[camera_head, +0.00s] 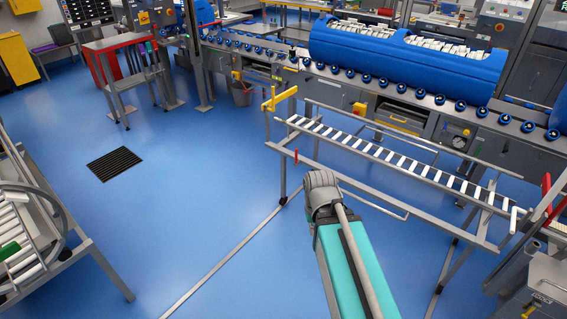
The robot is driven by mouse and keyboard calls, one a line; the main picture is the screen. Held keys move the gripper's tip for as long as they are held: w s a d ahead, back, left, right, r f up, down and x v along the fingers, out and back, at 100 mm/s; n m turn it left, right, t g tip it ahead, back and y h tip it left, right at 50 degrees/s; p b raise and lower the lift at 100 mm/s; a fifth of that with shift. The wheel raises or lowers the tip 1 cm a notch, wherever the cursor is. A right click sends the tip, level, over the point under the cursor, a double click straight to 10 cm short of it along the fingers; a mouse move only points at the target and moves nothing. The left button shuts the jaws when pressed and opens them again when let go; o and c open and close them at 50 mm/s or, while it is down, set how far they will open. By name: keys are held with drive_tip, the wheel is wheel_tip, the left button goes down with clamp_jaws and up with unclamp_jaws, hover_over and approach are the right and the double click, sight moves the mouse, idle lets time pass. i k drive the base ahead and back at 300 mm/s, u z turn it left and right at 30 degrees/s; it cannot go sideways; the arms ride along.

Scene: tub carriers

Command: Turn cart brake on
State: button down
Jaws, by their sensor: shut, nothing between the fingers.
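A grey tubular cart (350,187) with a sloping bed of white rollers (370,150) stands at centre right. A yellow bracket (268,98) is at its left end, and a small upright red lever (296,155) is below its left corner. I cannot tell for sure which part is the brake, or its setting. My teal arm reaches up from the bottom, and its grey joint overlaps the area just in front of the cart's left end. My gripper does not show; it is hidden beyond the arm or out of frame.
A conveyor (350,77) with blue rollers and a large blue tub carrier (410,55) runs behind the cart. A red-topped stand (115,42) is at upper left, and a roller frame (75,245) at lower left. The blue floor (190,180) between is clear, with a black grate (115,163).

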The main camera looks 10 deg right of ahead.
sight(296, 162)
drive_tip(key=z, duration=0.15)
drive_tip(key=i, duration=0.55)
drive_tip(key=u, duration=0.1)
drive_tip(key=k, duration=0.6)
drive_tip(key=u, duration=0.4)
drive_tip(key=i, duration=1.35)
drive_tip(key=z, duration=0.2)
